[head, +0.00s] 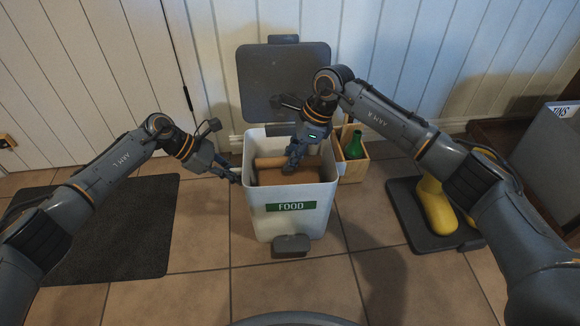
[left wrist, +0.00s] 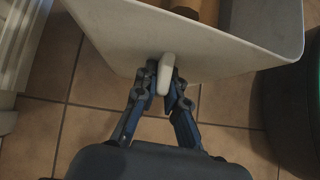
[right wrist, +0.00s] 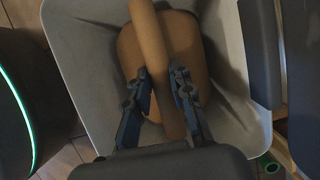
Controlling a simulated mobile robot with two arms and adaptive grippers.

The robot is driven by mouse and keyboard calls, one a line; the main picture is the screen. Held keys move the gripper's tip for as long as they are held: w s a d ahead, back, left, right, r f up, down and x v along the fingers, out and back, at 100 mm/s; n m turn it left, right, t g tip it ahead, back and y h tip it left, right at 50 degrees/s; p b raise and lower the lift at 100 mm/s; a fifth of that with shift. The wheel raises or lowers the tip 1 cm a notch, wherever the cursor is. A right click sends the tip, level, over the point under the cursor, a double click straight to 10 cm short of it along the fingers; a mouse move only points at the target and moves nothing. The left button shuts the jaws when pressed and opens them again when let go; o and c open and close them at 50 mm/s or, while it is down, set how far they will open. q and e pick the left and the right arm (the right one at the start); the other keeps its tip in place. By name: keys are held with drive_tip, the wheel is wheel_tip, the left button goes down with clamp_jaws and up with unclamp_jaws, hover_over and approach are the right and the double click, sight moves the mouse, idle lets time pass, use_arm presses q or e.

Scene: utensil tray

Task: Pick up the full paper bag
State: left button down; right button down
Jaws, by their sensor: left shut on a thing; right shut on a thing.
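The brown paper bag (head: 312,176) sits inside the white bin labelled FOOD (head: 262,222). Its top is rolled into a thick tube, which also shows in the right wrist view (right wrist: 149,36). My right gripper (head: 292,164) reaches down into the bin and is shut on the rolled top. My left gripper (head: 234,178) is at the bin's left side. In the left wrist view it is shut on a small white handle (left wrist: 166,72) on the bin's outer wall. The bag's underside is hidden by the bin.
The bin's grey lid (head: 270,82) stands open behind it. A wooden crate (head: 355,168) with a green bottle (head: 354,146) stands close at the right. Yellow boots (head: 437,205) stand on a dark tray farther right. A dark mat (head: 105,240) lies at the left.

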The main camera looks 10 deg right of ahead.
wheel_tip(320, 180, up, 28)
drive_tip(key=shift+r, duration=0.2)
use_arm(q)
drive_tip(key=shift+a, duration=0.1)
drive_tip(key=c, duration=1.3)
unclamp_jaws()
drive_tip(key=shift+c, duration=0.2)
drive_tip(key=shift+r, duration=0.1)
